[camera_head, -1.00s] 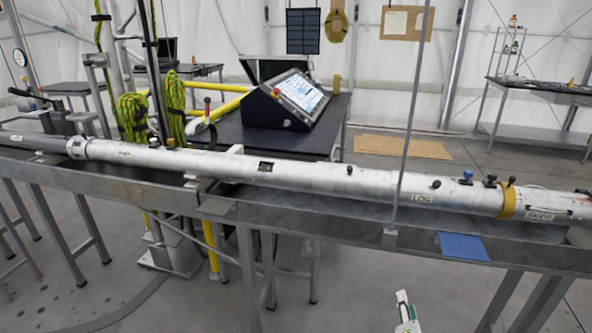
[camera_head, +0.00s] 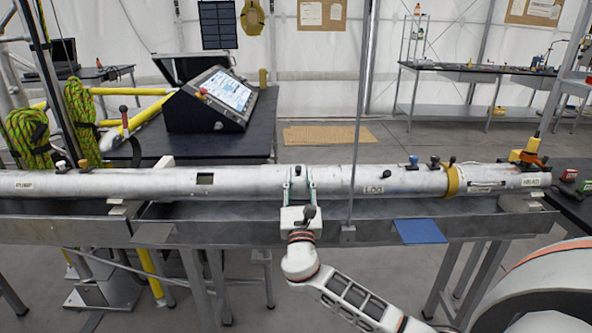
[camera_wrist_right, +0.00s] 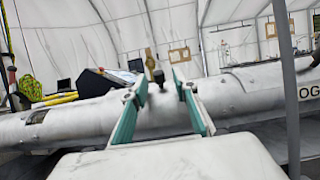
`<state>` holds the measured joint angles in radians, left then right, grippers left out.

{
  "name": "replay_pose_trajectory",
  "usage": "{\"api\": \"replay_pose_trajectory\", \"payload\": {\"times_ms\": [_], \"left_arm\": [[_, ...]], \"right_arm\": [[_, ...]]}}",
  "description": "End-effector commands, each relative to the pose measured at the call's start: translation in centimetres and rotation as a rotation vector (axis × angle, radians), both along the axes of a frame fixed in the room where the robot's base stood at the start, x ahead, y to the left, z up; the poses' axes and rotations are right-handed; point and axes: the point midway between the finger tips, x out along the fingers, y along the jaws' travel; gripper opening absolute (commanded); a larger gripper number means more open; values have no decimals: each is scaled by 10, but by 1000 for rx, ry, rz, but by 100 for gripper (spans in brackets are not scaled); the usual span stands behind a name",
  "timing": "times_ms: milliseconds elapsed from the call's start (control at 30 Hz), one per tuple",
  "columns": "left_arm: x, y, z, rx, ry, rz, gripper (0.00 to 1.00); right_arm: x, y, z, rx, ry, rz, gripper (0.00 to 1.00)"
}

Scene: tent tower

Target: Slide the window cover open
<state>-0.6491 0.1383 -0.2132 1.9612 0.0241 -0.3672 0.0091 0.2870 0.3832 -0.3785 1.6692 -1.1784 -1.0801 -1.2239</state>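A long silver tube (camera_head: 242,184) lies across a metal trough. A small dark window opening (camera_head: 205,178) shows in its side, and also at the left of the right wrist view (camera_wrist_right: 38,117). A small black knob (camera_wrist_right: 158,76) stands on the tube right of the opening; it appears to belong to the window cover, whose outline is hard to make out. My right gripper (camera_head: 298,178) is open at the tube, its green-padded fingers (camera_wrist_right: 160,88) apart on either side of the knob. Contact with the knob cannot be told. My left gripper is out of view.
A thin upright pole (camera_head: 358,120) stands right of my right gripper, in front of the tube. More knobs (camera_head: 413,160) and a yellow ring (camera_head: 452,181) lie further right. A blue sheet (camera_head: 419,231) lies on the trough edge. A console (camera_head: 212,100) stands behind.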

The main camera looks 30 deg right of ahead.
Motion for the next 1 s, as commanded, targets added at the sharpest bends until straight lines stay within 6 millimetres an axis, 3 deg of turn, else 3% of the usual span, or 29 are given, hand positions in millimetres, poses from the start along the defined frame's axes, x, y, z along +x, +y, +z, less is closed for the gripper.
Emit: {"api": "replay_pose_trajectory", "payload": {"times_ms": [200,567,667,700,867,1000], "left_arm": [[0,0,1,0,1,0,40],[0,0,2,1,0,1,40],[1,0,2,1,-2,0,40],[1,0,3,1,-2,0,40],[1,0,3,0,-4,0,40],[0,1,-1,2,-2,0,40]], "right_arm": [[19,-11,9,0,0,1,29],[23,-14,10,2,1,2,29],[23,-14,10,2,1,2,3],[23,-14,10,2,1,2,0],[23,-13,10,2,1,2,0],[32,1,8,6,0,2,0]]}}
